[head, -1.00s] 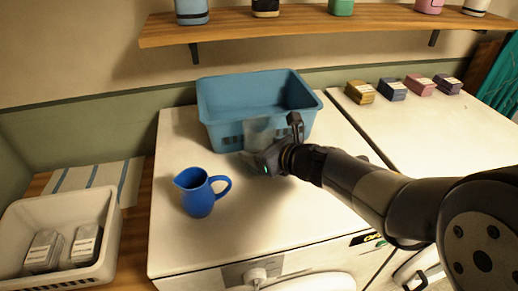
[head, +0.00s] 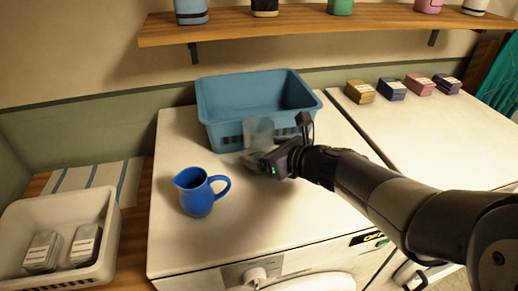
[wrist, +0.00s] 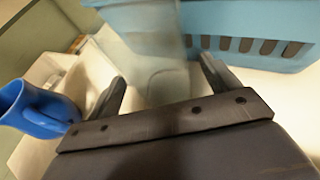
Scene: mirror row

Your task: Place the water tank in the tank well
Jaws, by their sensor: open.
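A clear, greyish water tank (head: 258,132) stands on the white top just in front of the blue basket. It also shows, faint and see-through, in the wrist view (wrist: 160,70). My gripper (head: 264,164) is low at its near right side. In the wrist view my gripper (wrist: 165,82) has its two fingers spread apart, with the tank's clear body seen between and beyond them. I cannot tell whether the fingers touch it. I cannot make out a tank well in either view.
A blue basket (head: 224,134) stands right behind the tank. A blue jug (head: 197,193) is to its left. Several small boxes (head: 391,90) line the back right. A shelf (head: 290,24) hangs above.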

